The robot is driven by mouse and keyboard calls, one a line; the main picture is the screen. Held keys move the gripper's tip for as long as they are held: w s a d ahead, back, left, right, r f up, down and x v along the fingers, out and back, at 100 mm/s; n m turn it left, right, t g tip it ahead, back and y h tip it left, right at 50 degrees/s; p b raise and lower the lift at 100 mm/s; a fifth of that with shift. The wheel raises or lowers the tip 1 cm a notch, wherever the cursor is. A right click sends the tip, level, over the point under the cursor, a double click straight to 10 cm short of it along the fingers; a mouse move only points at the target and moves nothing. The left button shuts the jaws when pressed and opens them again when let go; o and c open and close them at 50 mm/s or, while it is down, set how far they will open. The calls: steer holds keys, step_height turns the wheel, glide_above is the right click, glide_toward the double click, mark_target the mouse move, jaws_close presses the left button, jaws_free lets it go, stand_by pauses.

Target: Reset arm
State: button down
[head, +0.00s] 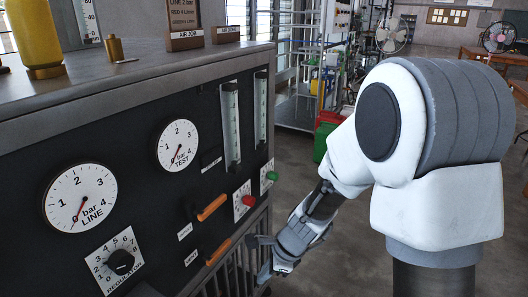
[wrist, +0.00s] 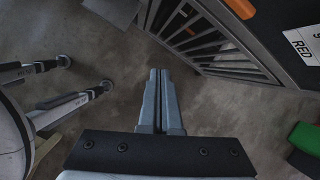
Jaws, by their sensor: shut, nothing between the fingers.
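My gripper (head: 264,272) hangs low at the end of my bent arm, in front of the lower right part of the dark panel in the head view. In the wrist view its two grey fingers (wrist: 158,78) lie side by side, shut, with nothing between them. They point over bare floor beside the slatted lower front of the cabinet. In the head view the fingers are small and partly hidden by the wrist. No contact between the fingers and the cabinet shows in the wrist view.
The panel carries a LINE gauge (head: 80,198), a TEST gauge (head: 178,145), a regulator knob (head: 121,262), orange handles (head: 212,207), a red knob (head: 249,201) and a green knob (head: 272,175). The slatted grille (wrist: 205,35) is close to the fingers. Open floor (head: 335,262) lies right of the cabinet.

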steer(key=s+d+r+n+t+h, duration=0.1)
steer(key=s+d+r+n, duration=0.2)
steer(key=r+n, duration=0.35)
steer(key=s+d+r+n+t, duration=0.1)
steer(key=s+d+r+n, duration=0.25)
steer(key=r, duration=0.55)
steer(key=s+d+r+n+t+h, duration=0.2)
steer(key=s+d+r+n+h, duration=0.1)
steer(key=s+d+r+n, duration=0.6)
step_height(320, 180, up, 12)
steer(key=a+m+p, duration=0.1)
steer(key=p, duration=1.2)
steer(key=shift+s+a+f, duration=0.15)
steer(key=shift+s+a, duration=0.05)
steer(key=shift+s, duration=0.15)
steer(key=shift+a, duration=0.25)
